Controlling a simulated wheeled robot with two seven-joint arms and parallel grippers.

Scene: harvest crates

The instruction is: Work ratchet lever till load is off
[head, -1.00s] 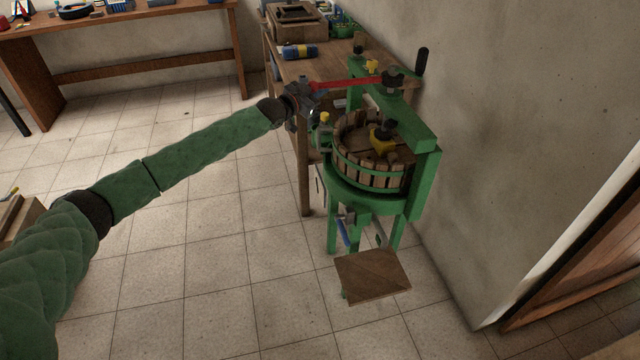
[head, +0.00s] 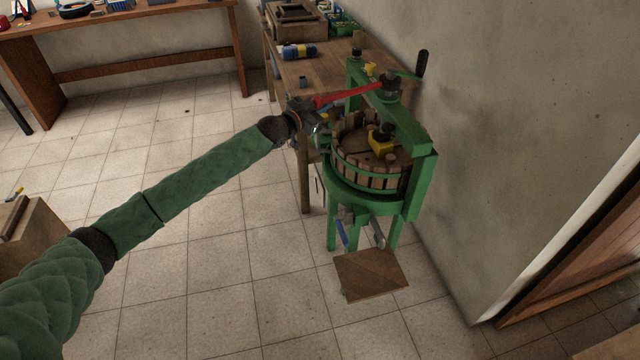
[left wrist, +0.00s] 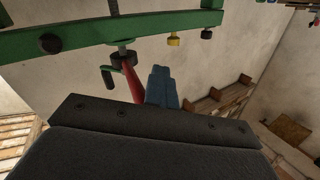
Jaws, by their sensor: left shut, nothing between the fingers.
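The green basket press (head: 421,185) stands at the right by the wall. Its red ratchet lever (head: 350,95) runs left from the dark hub (head: 388,86) on top of the crossbeam. My left gripper (head: 312,116) is at the lever's outer end, shut with nothing between its fingers; I cannot tell whether it touches the lever. In the left wrist view, the blue-grey fingers (left wrist: 161,88) are together, just right of the red lever (left wrist: 131,80). Inside the slatted wooden basket (head: 365,175) is a yellow block (head: 381,139) under a dark piece. My right gripper is not in view.
A wooden bench (head: 325,70) stands close behind and left of the press. A black-handled crank (head: 421,63) rises beside the hub near the wall. A wooden board (head: 371,274) lies low in front of the press.

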